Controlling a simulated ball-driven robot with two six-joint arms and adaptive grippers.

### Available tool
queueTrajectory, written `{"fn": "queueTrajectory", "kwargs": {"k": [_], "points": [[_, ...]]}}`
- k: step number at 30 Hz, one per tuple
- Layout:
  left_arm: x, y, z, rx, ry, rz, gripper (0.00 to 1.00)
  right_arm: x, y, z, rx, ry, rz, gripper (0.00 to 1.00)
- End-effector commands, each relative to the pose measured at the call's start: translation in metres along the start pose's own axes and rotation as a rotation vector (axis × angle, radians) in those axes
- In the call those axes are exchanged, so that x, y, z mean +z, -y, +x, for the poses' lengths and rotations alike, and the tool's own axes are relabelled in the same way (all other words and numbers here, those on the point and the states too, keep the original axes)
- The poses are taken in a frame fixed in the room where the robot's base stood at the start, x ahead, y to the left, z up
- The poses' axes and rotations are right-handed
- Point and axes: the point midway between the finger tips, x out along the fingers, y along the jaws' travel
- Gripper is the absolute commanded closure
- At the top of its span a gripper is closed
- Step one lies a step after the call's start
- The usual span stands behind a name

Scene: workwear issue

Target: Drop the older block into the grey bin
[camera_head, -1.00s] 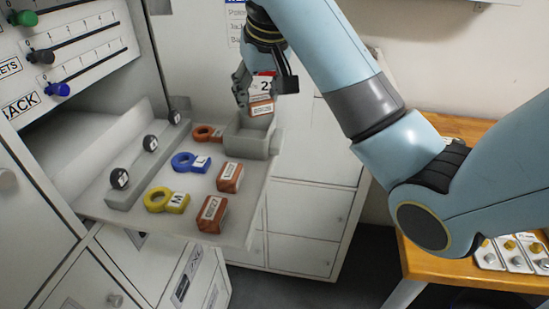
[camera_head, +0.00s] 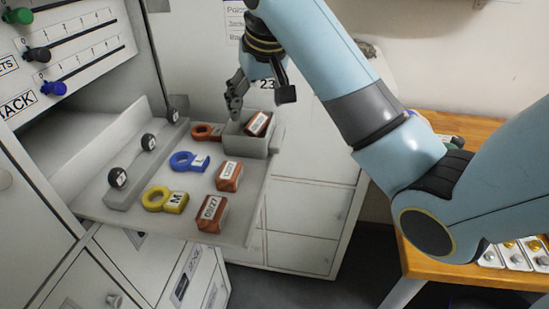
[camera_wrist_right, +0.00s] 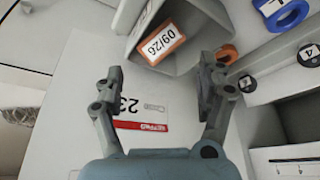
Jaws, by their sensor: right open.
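An orange block with a white label lies tilted inside the grey bin; the block (camera_head: 259,123) shows over the bin's rim. In the right wrist view the block (camera_wrist_right: 157,44) reads 09/26. The grey bin (camera_head: 246,146) stands at the shelf's far right corner, and its inside also shows in the wrist view (camera_wrist_right: 185,62). My right gripper (camera_head: 260,98) is open and empty just above the bin; its spread fingers (camera_wrist_right: 155,88) are apart from the block. Two other orange blocks, a nearer one (camera_head: 212,214) reading 09/27 and a farther one (camera_head: 229,177), stand on the shelf. My left gripper is out of view.
The pale shelf (camera_head: 235,232) also holds yellow (camera_head: 166,200), blue (camera_head: 190,162) and orange-red (camera_head: 207,132) ring tags. A raised rail with black round knobs (camera_head: 118,178) runs along its left. A wooden table (camera_head: 465,130) stands at the right.

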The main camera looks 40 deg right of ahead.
Motion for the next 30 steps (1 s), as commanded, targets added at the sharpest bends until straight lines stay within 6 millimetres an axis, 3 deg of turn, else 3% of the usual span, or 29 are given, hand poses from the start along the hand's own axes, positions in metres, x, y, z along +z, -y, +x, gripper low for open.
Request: {"fn": "queueTrajectory", "kwargs": {"k": [4, 15, 19, 30], "points": [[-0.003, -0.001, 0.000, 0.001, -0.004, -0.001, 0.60, 0.000, 0.000, -0.014, -0.001, -0.005, 0.000, 0.26], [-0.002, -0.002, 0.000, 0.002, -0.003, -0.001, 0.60, 0.080, 0.001, -0.044, -0.003, 0.001, 0.000, 0.26], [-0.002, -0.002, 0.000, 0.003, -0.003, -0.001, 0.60, 0.099, 0.001, -0.052, -0.002, 0.000, 0.000, 0.26], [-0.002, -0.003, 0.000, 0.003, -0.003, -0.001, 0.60, 0.112, 0.000, -0.058, 0.000, -0.001, 0.000, 0.26]]}}
